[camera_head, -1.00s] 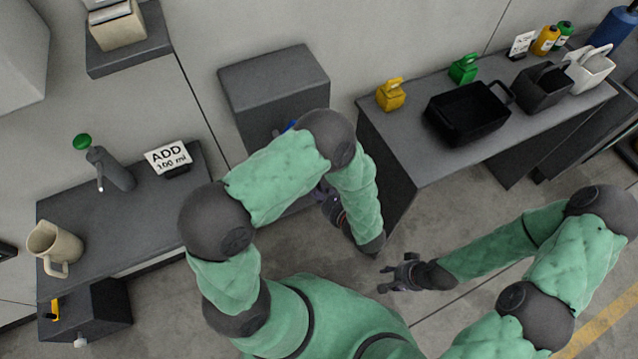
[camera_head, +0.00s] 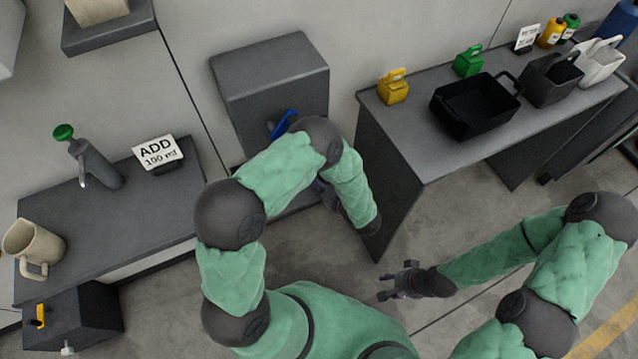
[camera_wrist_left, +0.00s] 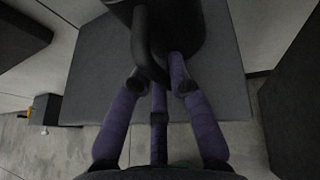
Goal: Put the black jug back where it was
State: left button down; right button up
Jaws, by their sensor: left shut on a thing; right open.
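The black jug (camera_wrist_left: 188,28) is at the top of the left wrist view, partly cut off by the frame edge. Its curved handle (camera_wrist_left: 143,48) is between the fingers of my left gripper (camera_wrist_left: 160,84), which is shut on it. A grey ledge (camera_wrist_left: 225,85) lies beneath the jug; I cannot tell whether they touch. In the head view my left gripper (camera_head: 328,190) is mostly hidden by its own arm, and the jug is hidden. My right gripper (camera_head: 388,283) is open and empty above the floor.
A grey block (camera_head: 270,80) with a blue lever (camera_head: 284,124) stands behind my left arm. The left counter holds a beige jug (camera_head: 35,245), a green-topped pump (camera_head: 95,160) and an "ADD 100 ml" sign (camera_head: 158,153). The right table bears a black tray (camera_head: 475,108), a dark container (camera_head: 550,82) and a white jug (camera_head: 600,62).

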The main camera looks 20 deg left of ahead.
pick_arm(q)
jog(key=shift+f, duration=0.1)
jog(key=c, duration=1.2)
grip_release()
jog(key=shift+s+d+r, duration=0.15)
jog(key=shift+d+r, duration=0.15)
jog(key=shift+r, duration=0.05)
jog(key=shift+p+v, duration=2.05)
jog(key=shift+v, duration=3.6)
